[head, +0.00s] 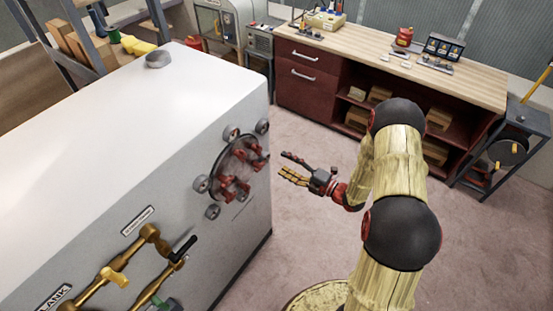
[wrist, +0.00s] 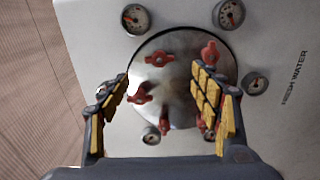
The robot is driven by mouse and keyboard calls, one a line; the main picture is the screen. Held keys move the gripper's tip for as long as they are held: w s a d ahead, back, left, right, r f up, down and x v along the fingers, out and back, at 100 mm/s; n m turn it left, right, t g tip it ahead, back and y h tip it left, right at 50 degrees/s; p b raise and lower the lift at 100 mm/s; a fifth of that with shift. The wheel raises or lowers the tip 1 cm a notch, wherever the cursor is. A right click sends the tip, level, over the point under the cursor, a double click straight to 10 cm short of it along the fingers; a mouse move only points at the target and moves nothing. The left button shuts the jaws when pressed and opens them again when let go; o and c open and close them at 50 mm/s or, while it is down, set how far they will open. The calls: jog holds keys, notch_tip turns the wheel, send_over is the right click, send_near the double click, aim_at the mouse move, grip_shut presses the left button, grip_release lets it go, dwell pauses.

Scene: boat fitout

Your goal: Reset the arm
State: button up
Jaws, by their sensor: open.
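My gripper (head: 290,168) is open and empty in the head view, with its fingers pointing left toward the side of the white tank cabinet. A clear gap of floor shows between its fingertips and the cabinet. In the wrist view my gripper (wrist: 165,105) shows two spread fingers with yellow pads, one on each side. Between and beyond them is a round metal hatch (wrist: 175,75) with several red clamps. The same hatch (head: 232,165) shows in the head view on the cabinet side. My arm bends down from the right of the head view.
Gauges (wrist: 136,18) ring the hatch. The white cabinet (head: 130,110) fills the left, with brass pipes and a valve (head: 115,277) on its front. A workbench (head: 440,75) with red drawers stands behind. A dark stand (head: 510,150) is far right. Open floor (head: 300,220) lies between.

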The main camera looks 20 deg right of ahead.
jog(key=shift+s+d, duration=0.4)
jog(key=shift+s, duration=0.15)
